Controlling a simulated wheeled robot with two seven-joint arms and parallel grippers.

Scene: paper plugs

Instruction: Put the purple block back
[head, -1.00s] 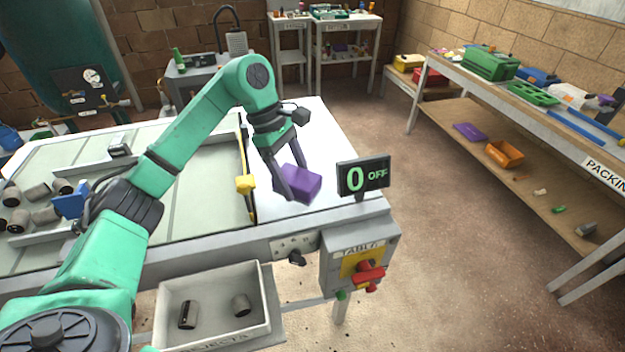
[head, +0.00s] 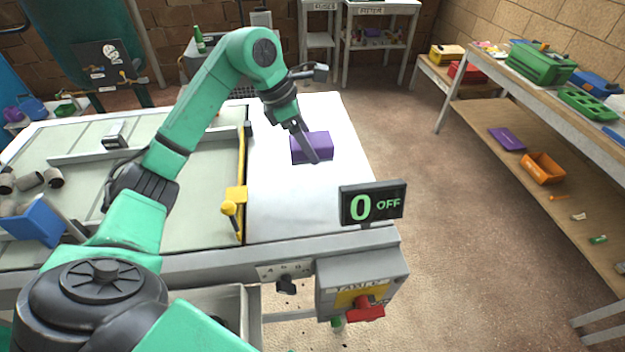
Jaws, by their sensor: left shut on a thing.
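The purple block (head: 322,142) is at the white right-hand part of the table (head: 300,205), behind the counter display. My left gripper (head: 305,150) is shut on the block, with a dark finger across its front face. The other finger is mostly hidden. I cannot tell whether the block's underside touches the white surface. My right gripper is not in view.
The display (head: 372,204) reads 0 OFF at the table's front right corner. A yellow bar with a yellow block (head: 236,194) divides the table. A blue scoop (head: 36,222) and several grey plugs lie left. White surface in front of the block is clear.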

